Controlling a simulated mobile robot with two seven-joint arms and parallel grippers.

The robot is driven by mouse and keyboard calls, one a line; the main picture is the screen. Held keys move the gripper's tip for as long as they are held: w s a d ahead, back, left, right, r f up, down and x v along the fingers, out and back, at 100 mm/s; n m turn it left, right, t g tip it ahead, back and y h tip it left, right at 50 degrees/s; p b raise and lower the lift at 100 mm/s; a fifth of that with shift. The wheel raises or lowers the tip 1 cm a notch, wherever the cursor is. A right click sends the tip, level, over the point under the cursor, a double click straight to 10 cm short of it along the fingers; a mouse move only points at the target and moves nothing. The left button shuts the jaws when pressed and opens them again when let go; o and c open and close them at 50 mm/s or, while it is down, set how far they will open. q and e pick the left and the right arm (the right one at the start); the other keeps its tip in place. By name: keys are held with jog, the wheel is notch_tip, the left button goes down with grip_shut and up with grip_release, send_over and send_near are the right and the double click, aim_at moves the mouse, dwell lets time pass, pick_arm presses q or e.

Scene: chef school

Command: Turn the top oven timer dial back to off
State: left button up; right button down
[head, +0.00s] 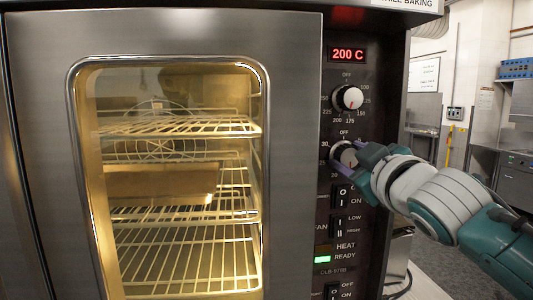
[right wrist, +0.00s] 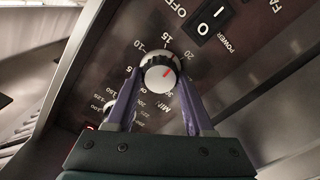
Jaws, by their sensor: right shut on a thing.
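The timer dial (head: 343,152) is the lower of two round white-faced knobs on the dark oven panel, with OFF printed above it and minute numbers around it. In the right wrist view the same dial (right wrist: 159,73) shows a red mark toward the upper right of its face, on the side of the printed 20. My right gripper (head: 357,158) reaches in from the right and is shut on this dial. Its purple fingers stand on either side of the knob in the right wrist view (right wrist: 160,85). The fingers partly hide the dial in the head view. My left gripper is out of view.
The temperature knob (head: 348,98) sits just above, under a red 200 C display (head: 348,54). Rocker switches (head: 342,195) and a green READY light (head: 322,259) are below. The closed oven door (head: 295,150) with its lit window is left.

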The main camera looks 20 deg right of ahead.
jog(key=n, duration=0.4)
jog(key=shift+n, duration=0.4)
jog(key=n+p, duration=0.1)
jog(key=n, duration=0.3)
jog(key=shift+a+f+n, duration=0.1)
jog(key=shift+n, duration=0.2)
jog(key=n, duration=0.4)
jog(key=shift+n+p, duration=0.3)
jog(key=shift+p, duration=0.1)
jog(key=n+p, duration=0.1)
jog(key=n, duration=0.3)
jog(key=shift+f, duration=0.1)
jog(key=n+p, duration=0.1)
jog(key=n, duration=0.4)
jog(key=n+p, duration=0.1)
jog(key=n, duration=0.3)
jog(key=shift+d+n+p, duration=0.2)
jog(key=shift+n+p, duration=0.1)
jog(key=shift+p, duration=0.05)
jog(key=n+p, duration=0.1)
jog(key=n, duration=0.3)
jog(key=shift+d+f+n+p, duration=0.1)
jog(key=shift+n+p, duration=0.8)
jog(key=shift+n, duration=1.1)
